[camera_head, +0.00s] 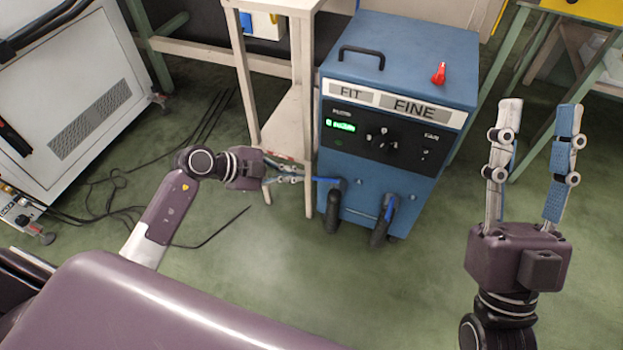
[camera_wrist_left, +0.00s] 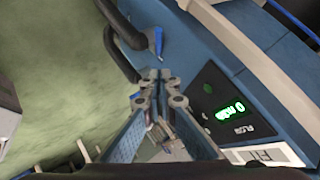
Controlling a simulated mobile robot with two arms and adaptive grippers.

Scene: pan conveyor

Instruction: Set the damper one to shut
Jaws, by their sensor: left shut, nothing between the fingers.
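A blue cabinet (camera_head: 375,190) marked FIT FINE has two black hoses low on its front, each with a blue lever. The left lever (camera_head: 329,181) points left toward my left gripper; the right lever (camera_head: 389,209) stands nearly upright. No label shows which is damper one. My left gripper (camera_head: 301,179) is shut and empty, its tips just left of the left lever; contact cannot be told. In the left wrist view the gripper tips (camera_wrist_left: 160,76) cover the nearer hose's port, and a blue lever (camera_wrist_left: 158,42) shows beyond. My right gripper (camera_head: 540,105) is open and empty, right of the cabinet.
A pale wooden stand (camera_head: 308,70) has a leg close to my left gripper's tips. The control panel (camera_head: 385,135) with a green display sits above the hoses. A red object (camera_head: 438,73) is on the cabinet top. Cables lie on the green floor at left; floor in front is clear.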

